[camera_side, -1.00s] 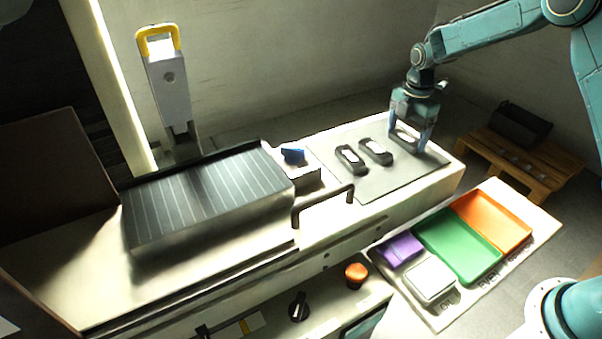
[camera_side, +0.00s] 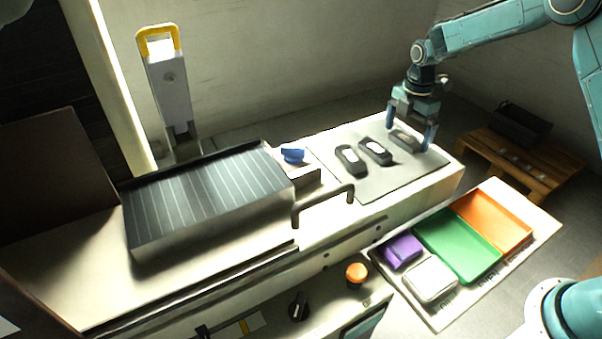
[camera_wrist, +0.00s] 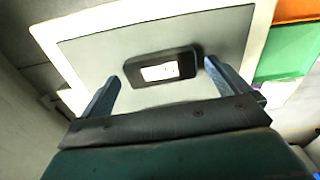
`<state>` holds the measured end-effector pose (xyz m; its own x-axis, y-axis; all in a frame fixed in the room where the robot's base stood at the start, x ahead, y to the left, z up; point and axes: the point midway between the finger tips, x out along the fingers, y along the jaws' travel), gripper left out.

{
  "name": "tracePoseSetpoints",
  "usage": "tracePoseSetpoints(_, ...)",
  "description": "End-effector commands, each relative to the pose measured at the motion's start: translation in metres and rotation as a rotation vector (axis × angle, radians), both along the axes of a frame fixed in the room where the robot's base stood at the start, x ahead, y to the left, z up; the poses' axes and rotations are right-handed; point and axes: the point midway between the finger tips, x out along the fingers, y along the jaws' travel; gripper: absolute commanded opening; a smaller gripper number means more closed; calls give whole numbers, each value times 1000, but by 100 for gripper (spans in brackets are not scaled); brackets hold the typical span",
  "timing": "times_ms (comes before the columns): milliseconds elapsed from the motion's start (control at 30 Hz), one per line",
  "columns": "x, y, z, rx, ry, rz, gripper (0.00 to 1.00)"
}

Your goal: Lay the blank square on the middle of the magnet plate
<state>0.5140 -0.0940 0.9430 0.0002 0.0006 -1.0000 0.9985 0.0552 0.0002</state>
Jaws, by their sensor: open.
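The magnet plate (camera_side: 205,190) is the dark, pale-striped block at the left in the side view. Its top is bare. Three dark blanks with pale labels lie on a grey mat (camera_side: 375,187) at the right: a left one (camera_side: 351,160), a middle one (camera_side: 375,151) and a right one (camera_side: 404,139). My gripper (camera_side: 411,146) is open with its fingers down around the right blank. In the wrist view a blank (camera_wrist: 160,69) lies between the fingertips of my gripper (camera_wrist: 163,75), tilted slightly to the jaw line. The right finger is close to its end; contact cannot be told.
A blue knob (camera_side: 293,155) on a pale block and a bent dark handle (camera_side: 323,203) stand between mat and plate. A yellow-handled post (camera_side: 170,85) rises behind the plate. Purple (camera_side: 401,251), white (camera_side: 431,280), green (camera_side: 458,246) and orange (camera_side: 494,219) trays lie in front.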

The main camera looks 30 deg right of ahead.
Motion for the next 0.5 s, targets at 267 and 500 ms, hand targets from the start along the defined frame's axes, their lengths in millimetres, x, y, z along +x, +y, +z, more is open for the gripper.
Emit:
tracePoseSetpoints(267,3,-3,37,-2,-5,0,100)
tracePoseSetpoints(500,4,-3,79,-2,-4,0,100)
